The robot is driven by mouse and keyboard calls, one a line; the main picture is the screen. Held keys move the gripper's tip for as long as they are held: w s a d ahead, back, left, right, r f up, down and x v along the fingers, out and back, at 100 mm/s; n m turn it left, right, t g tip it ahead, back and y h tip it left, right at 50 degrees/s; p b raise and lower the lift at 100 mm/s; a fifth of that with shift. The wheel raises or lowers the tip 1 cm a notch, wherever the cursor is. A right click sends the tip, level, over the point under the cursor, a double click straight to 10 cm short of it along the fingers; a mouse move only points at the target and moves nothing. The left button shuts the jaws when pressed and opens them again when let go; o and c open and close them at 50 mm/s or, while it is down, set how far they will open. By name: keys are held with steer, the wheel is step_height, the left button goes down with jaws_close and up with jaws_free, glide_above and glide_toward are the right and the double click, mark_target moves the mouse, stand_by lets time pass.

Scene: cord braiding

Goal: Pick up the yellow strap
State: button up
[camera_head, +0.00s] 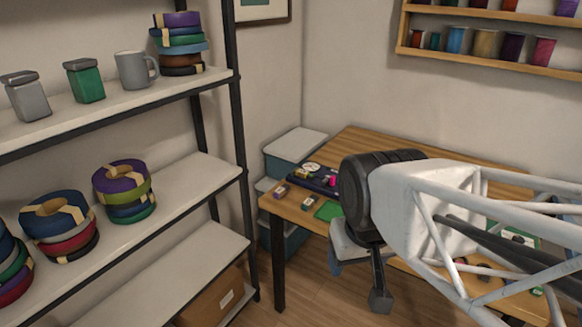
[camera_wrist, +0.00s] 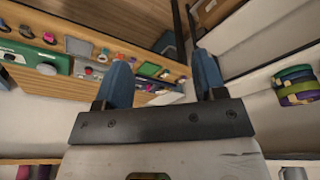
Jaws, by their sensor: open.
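I cannot make out a yellow strap for certain in either view. A yellow-green roll (camera_head: 138,190) sits in a stack of strap rolls on the middle shelf, and pale yellowish bands wrap several rolls. My gripper (camera_wrist: 162,72) is open in the wrist view, its two blue fingers apart with nothing between them. In the head view my arm hides most of the gripper and part of the table (camera_head: 365,142). Small items lie on the table, including a dark tray (camera_head: 316,183) and a green piece (camera_head: 328,211).
A shelf unit (camera_head: 120,116) at the left holds canisters, a grey mug (camera_head: 136,70) and strap stacks. A wall rack (camera_head: 490,62) carries spools. Lidded bins (camera_head: 295,150) stand beside the table. A cardboard box (camera_head: 212,300) sits low. Floor shows between shelf and table.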

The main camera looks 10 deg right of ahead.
steer(key=w+d+r+n, duration=0.1)
steer(key=w+r, duration=0.1)
steer(key=w, duration=0.8)
steer(key=w+r+n, duration=0.1)
steer(key=w+r, duration=0.2)
steer(key=w, duration=0.6)
steer(key=n+g, duration=0.3)
steer(key=n, duration=0.4)
glide_above(306, 172)
steer(key=f, duration=2.5)
steer(key=shift+s+a+f, duration=0.15)
steer(key=shift+s+a, duration=0.05)
steer(key=shift+s, duration=0.15)
steer(key=shift+w+d+f, duration=0.1)
steer(key=shift+w+f, duration=0.15)
steer(key=shift+f, duration=0.05)
steer(key=shift+f, duration=1.3)
